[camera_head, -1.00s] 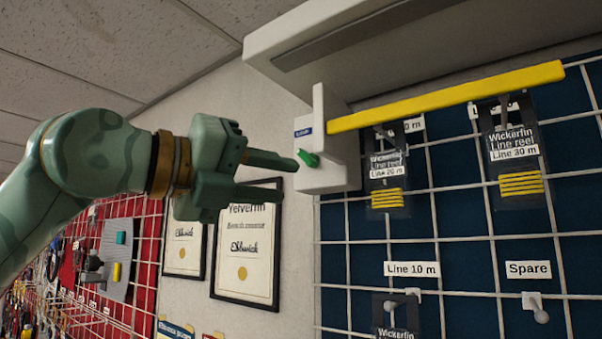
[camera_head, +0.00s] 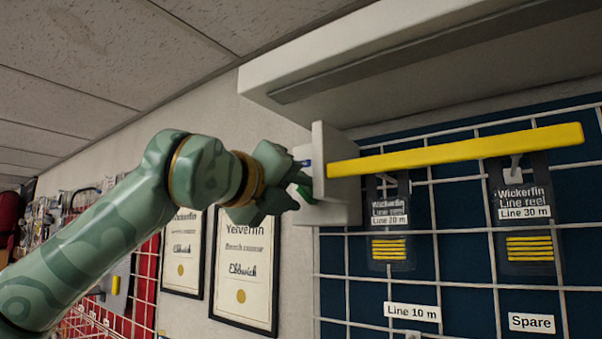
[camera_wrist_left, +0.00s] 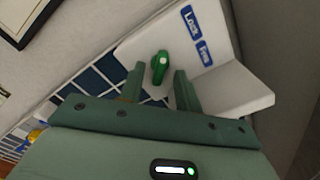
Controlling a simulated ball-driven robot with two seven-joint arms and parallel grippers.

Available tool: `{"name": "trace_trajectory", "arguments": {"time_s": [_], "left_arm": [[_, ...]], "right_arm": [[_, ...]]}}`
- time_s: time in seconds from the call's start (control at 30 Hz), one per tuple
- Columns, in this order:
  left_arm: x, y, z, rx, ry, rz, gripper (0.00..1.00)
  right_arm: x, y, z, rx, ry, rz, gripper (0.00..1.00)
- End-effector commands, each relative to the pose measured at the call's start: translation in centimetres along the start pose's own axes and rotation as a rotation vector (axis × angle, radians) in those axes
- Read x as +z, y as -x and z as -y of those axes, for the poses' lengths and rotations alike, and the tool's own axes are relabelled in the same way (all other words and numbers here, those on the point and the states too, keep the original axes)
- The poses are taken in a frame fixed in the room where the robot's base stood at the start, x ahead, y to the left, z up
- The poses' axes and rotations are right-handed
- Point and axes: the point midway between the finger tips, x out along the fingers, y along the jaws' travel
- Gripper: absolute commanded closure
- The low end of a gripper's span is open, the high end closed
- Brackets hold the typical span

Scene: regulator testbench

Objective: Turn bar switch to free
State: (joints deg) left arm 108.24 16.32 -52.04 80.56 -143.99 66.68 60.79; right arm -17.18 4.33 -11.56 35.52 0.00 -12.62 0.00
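The bar switch is a small green knob (camera_wrist_left: 160,67) on a white housing (camera_wrist_left: 205,82) in the left wrist view. Blue labels, "Lock" (camera_wrist_left: 190,22) and one that seems to read "Free" (camera_wrist_left: 204,52), sit beside it. My left gripper (camera_wrist_left: 158,82) is open, with its two fingers apart on either side of the knob; I cannot tell whether they touch it. In the head view the knob (camera_head: 305,194) is partly hidden by my left gripper (camera_head: 292,182). A yellow bar (camera_head: 455,150) extends rightward from the housing. My right gripper is not in view.
A white overhang (camera_head: 400,55) runs above the bar. Behind it, a wire grid over blue panels holds line reel packs (camera_head: 388,220) and a "Spare" label (camera_head: 531,322). Framed certificates (camera_head: 244,270) hang on the wall below my left arm.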

Motion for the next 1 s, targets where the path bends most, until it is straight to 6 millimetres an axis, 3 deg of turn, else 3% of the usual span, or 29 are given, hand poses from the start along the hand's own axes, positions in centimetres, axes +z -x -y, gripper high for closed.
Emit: {"name": "trace_trajectory", "arguments": {"time_s": [0.13, 0.43, 0.57, 1.0], "left_arm": [[0.0, -1.3, 0.1, 0.0, 0.001, -0.002, 0.66], [-0.1, -1.6, -0.1, 0.0, 0.0, -0.001, 0.66], [-0.1, -1.5, -0.1, 0.0, 0.0, -0.001, 1.0], [-0.1, -1.5, -0.2, 0.001, -0.049, 0.0, 1.0]], "right_arm": [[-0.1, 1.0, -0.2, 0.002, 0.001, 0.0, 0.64], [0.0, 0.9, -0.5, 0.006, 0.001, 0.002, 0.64], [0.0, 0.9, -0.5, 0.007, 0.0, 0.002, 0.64], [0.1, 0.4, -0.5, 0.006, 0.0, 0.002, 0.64]]}}
